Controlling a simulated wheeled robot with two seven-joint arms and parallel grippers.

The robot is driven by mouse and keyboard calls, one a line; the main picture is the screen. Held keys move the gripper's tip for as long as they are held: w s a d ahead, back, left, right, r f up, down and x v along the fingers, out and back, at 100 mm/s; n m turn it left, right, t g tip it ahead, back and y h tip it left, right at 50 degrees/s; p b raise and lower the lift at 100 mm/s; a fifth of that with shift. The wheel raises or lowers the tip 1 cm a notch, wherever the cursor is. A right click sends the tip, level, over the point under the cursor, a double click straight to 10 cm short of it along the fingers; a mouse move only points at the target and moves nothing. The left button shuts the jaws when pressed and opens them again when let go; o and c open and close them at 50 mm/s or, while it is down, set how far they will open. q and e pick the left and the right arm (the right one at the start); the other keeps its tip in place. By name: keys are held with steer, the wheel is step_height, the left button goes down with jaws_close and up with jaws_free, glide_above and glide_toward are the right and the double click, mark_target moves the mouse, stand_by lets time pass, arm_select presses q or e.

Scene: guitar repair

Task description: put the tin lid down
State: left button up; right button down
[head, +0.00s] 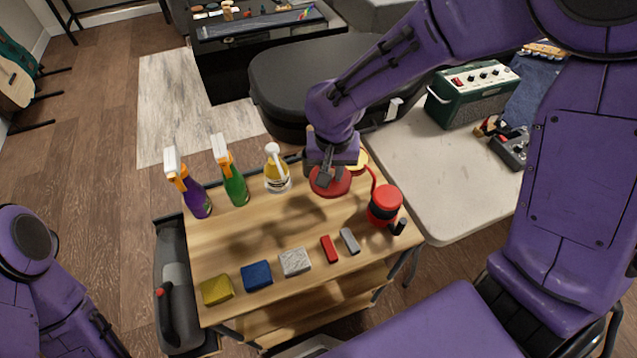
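The red round tin lid (333,187) is at the back right of the wooden cart top, under my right gripper. My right gripper (325,177) points down, and its dark fingers look closed on the lid. I cannot tell whether the lid touches the wood. A round tin with a yellow inside (361,160) is just behind and to the right, partly hidden by my gripper. My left arm shows at the lower left; its gripper is out of view.
Three bottles, purple (196,199), green (234,187) and yellow (276,172), stand along the back. A red-and-black object (384,206) stands right of the lid. Several small blocks (257,275) line the front. The cart's middle (270,228) is clear.

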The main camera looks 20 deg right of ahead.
mark_target(333, 184)
steer(key=f, duration=0.2)
steer(key=s+f, duration=0.1)
steer(key=f, duration=0.1)
steer(key=shift+s+f+b, duration=0.1)
steer(key=shift+f+b, duration=0.25)
steer(key=f, duration=0.5)
steer(key=shift+w, duration=0.3)
arm_select(q)
steer(key=shift+s+f, duration=0.3)
steer(key=shift+f, duration=0.15)
arm_select(e)
steer(key=shift+s+r, duration=0.1)
steer(key=c, duration=1)
jaws_free()
arm_select(q)
steer(key=shift+r+p, duration=0.65)
steer(key=shift+r, duration=0.2)
arm_select(e)
steer(key=r, duration=0.4)
steer(key=s+r, duration=0.1)
steer(key=r, duration=0.7)
steer(key=shift+s+a, duration=0.15)
steer(key=shift+a, duration=0.2)
